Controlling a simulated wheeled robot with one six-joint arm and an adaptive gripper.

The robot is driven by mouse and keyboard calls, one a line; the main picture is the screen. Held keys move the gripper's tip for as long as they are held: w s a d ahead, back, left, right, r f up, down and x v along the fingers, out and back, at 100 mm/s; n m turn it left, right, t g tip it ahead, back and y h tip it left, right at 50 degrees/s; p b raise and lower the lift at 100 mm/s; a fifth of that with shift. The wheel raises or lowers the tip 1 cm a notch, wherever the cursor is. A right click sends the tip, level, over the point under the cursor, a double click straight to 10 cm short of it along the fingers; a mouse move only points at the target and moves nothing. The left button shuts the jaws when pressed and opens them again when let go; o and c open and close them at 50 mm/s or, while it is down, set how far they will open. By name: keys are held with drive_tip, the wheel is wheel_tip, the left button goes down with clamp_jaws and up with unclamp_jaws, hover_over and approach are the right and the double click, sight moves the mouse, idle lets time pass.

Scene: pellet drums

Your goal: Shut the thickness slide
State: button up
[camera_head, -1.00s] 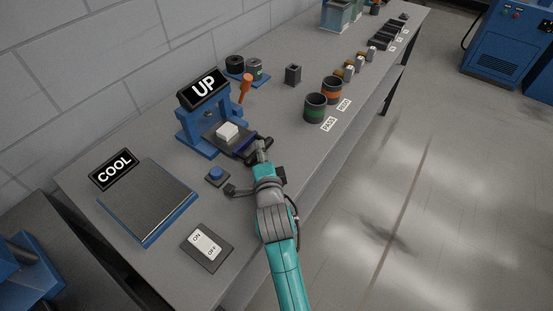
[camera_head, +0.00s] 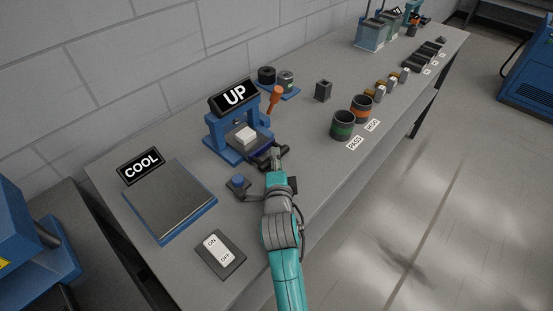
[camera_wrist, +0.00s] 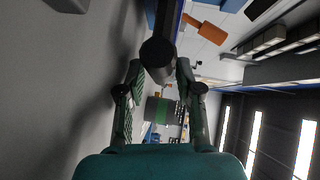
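The thickness slide is the dark tray with a blue edge (camera_head: 262,146) at the front of the blue press (camera_head: 221,146), under a sign reading UP. My gripper (camera_head: 268,157) is at the slide's front right end, close to the tabletop. In the wrist view my gripper's fingers (camera_wrist: 158,75) are spread apart, with a dark round knob (camera_wrist: 157,52) at or between their tips. Whether they touch the knob is unclear. The slide's contact with my gripper is partly hidden in the head view.
A blue button (camera_head: 238,181) stands just left of my gripper. A plate (camera_head: 170,200) with a COOL sign and an ON/OFF switch (camera_head: 219,251) lie nearer. The green-banded cup (camera_head: 342,126) and orange-banded cup (camera_head: 361,108) stand to the right, with bare tabletop between.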

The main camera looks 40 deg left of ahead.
drive_tip(key=v, duration=1.1)
drive_tip(key=shift+s+d, duration=0.15)
drive_tip(key=shift+d, duration=0.4)
drive_tip(key=c, duration=0.5)
drive_tip(key=d, duration=0.3)
drive_tip(key=w+d+r, duration=0.1)
drive_tip(key=shift+d, duration=0.35)
clamp_jaws()
drive_tip(key=x, duration=1)
drive_tip(key=shift+a+f, duration=0.2)
drive_tip(key=shift+a, duration=1)
drive_tip(key=shift+w+a+f, duration=0.15)
drive_tip(key=shift+a, duration=0.55)
